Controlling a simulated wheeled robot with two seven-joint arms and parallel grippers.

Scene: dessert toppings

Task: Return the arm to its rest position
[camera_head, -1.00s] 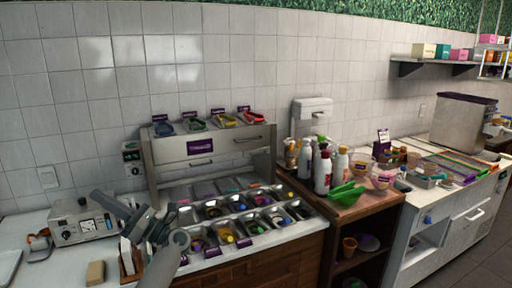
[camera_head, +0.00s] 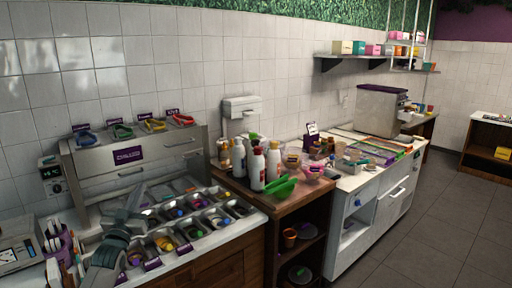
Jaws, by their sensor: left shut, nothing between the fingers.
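My left arm comes in from the bottom left, and my grey left gripper (camera_head: 136,191) is at its upper end. It is shut and empty, in front of the left part of the topping station (camera_head: 80,172). It hides some of the leftmost metal trays. It appears above the counter, and no contact with the trays shows. My right gripper is not in view.
Several metal topping trays (camera_head: 202,226) lie right of the gripper. A wooden stand (camera_head: 300,205) holds bottles (camera_head: 258,168) and green scoops (camera_head: 279,188). A purple utensil holder (camera_head: 62,247) stands at left. A white counter (camera_head: 362,180) and open floor (camera_head: 440,210) lie right.

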